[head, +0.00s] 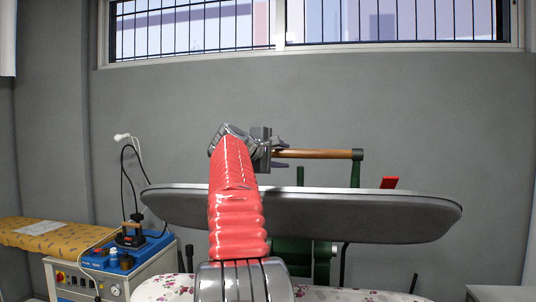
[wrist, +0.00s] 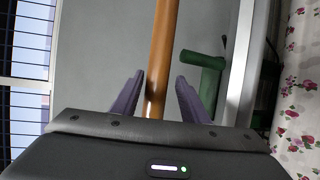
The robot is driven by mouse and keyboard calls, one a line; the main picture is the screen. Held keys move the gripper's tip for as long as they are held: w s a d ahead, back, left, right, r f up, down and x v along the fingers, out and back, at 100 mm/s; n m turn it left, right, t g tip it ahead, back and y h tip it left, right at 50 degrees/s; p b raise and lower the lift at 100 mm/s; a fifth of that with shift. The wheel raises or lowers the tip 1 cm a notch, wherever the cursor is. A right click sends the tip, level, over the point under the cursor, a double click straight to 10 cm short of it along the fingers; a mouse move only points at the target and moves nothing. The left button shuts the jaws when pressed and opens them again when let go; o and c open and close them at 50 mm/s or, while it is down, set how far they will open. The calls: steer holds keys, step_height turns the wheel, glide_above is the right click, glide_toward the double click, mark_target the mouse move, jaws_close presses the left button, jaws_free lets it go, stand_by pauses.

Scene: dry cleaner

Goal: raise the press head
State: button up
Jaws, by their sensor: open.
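The press head (head: 330,214) is a long grey plate, seen in the head view above the flower-patterned lower board (head: 385,295) with a gap between them. A wooden handle bar (head: 320,154) runs above it, joined at its right end to a green bracket (head: 357,170). My gripper (head: 282,154) is at the bar's left part. In the wrist view the purple fingers of my gripper (wrist: 159,78) stand apart on either side of the wooden bar (wrist: 157,60), with gaps visible on both sides. My red arm hides part of the press head.
A blue-topped steam unit (head: 130,250) with an iron (head: 130,235) and cables stands at the left, beside a yellow-orange ironing board (head: 30,238). A red lever (head: 389,182) sticks up behind the press head. The grey wall and barred window are behind.

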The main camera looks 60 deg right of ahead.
steer(key=r, duration=0.1)
glide_above(265, 196)
steer(key=s+a, duration=0.3)
steer(key=a, duration=0.1)
steer(key=shift+d+r, duration=0.15)
steer(key=shift+r, duration=0.05)
steer(key=shift+w, duration=0.1)
stand_by(0.4)
